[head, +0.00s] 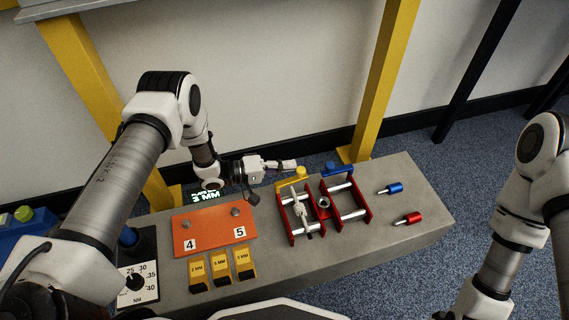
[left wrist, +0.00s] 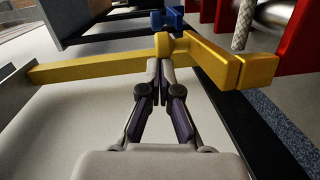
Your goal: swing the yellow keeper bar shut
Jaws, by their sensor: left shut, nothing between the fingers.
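The yellow keeper bar (head: 289,181) is at the back of the left red frame (head: 286,222), with a raised yellow end beside my left fingertips. In the left wrist view the yellow bar (left wrist: 100,68) crosses in front of the fingers, with a thicker yellow block to the right. My left gripper (head: 294,165) is shut and empty. Its fingertips (left wrist: 161,68) are right at the bar; I cannot tell whether they touch. A pale rope (head: 301,207) lies over the left frame's rollers. My right gripper is out of view; only its arm shows at right.
A blue keeper (head: 338,169) sits behind the right red frame (head: 362,200). A blue pin (head: 394,188) and a red pin (head: 411,218) lie to the right on the grey bench (head: 420,185). An orange plate (head: 211,231) and several yellow blocks (head: 221,269) are at left.

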